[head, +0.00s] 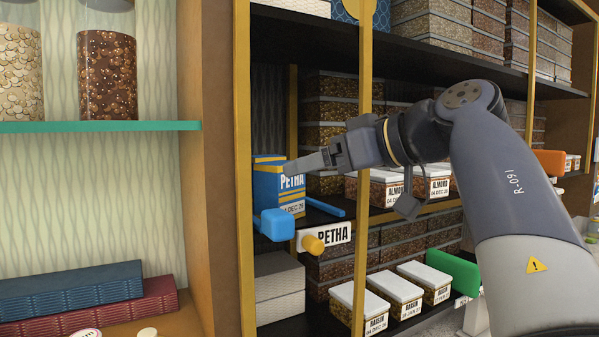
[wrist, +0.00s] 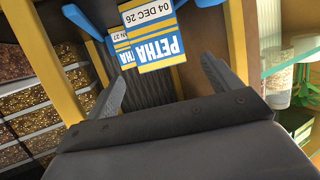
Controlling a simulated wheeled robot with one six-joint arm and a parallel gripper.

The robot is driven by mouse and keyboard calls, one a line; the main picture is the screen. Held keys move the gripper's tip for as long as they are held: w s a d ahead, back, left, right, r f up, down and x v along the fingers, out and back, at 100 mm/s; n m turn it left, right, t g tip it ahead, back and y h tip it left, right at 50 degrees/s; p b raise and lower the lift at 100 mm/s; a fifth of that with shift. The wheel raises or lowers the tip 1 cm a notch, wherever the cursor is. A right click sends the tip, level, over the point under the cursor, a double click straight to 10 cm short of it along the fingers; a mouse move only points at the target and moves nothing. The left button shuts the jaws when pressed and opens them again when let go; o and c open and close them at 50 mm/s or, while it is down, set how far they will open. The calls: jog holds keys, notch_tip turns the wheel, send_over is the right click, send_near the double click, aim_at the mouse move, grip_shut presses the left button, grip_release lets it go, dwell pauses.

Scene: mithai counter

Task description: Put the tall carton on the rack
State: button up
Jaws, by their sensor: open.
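A tall blue carton (head: 266,190) with a yellow band and a PETHA label stands upright in a lane of the rack's middle shelf, behind the left post. In the wrist view, the carton (wrist: 165,62) appears upside down, dated 04 DEC 26. A second PETHA carton (wrist: 121,45) shows partly behind it, dated JAN 27 as far as its label is readable. My gripper (head: 291,165) is at the upper front of the carton. In the wrist view, my gripper (wrist: 163,68) is open, with nothing between its fingers. Whether a finger touches the carton cannot be told.
Blue lane rails with a blue end block (head: 274,225) and a yellow knob (head: 312,245) by a PETHA tag (head: 338,233) stick out below. A yellow post (head: 365,100) stands close right. ALMOND boxes (head: 437,183) and RAISIN boxes (head: 395,289) fill nearby lanes.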

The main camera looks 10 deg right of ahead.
aim_at(274, 170)
jog(key=shift+v, duration=0.8)
jog(key=shift+w+a, duration=0.1)
jog(key=x, duration=1.2)
jog(key=shift+r+p, duration=0.2)
jog(key=shift+p, duration=0.2)
jog(key=shift+r, duration=0.45)
jog(key=shift+f, duration=0.1)
